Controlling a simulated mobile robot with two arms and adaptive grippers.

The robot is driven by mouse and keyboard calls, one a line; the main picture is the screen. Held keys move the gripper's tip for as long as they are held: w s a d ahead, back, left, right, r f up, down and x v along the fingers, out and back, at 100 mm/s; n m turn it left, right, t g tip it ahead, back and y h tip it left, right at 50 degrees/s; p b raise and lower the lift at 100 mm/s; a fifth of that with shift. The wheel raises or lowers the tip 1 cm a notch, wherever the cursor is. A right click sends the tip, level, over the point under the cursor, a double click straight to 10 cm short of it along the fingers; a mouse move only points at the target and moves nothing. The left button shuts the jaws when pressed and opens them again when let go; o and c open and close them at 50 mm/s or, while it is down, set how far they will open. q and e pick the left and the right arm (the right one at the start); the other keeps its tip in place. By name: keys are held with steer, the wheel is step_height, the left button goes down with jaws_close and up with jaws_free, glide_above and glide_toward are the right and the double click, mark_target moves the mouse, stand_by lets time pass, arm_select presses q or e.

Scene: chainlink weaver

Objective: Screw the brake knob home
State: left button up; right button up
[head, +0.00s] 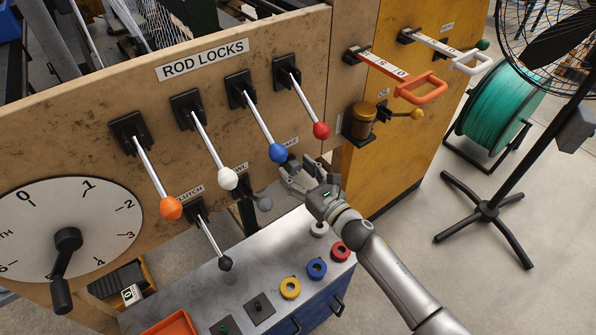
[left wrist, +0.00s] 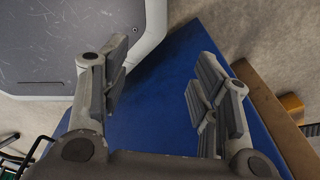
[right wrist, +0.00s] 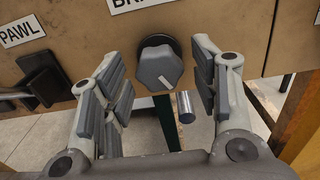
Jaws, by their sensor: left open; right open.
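The brake knob (right wrist: 160,68) is a grey faceted knob with a small white mark and a dark round base. It sits on the tan panel under a cut-off label starting "BR". My right gripper (right wrist: 160,85) is open, its fingers on either side of the knob with visible gaps. In the head view my right gripper (head: 303,174) is at the panel below the red-tipped lever, and the knob cannot be made out there. My left gripper (left wrist: 162,82) is open and empty, facing a blue surface (left wrist: 170,125). It is outside the head view.
A short metal cylinder (right wrist: 185,107) is just below the knob. A grey bench top (head: 205,290) holds coloured rings below.

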steer(key=c, duration=1)
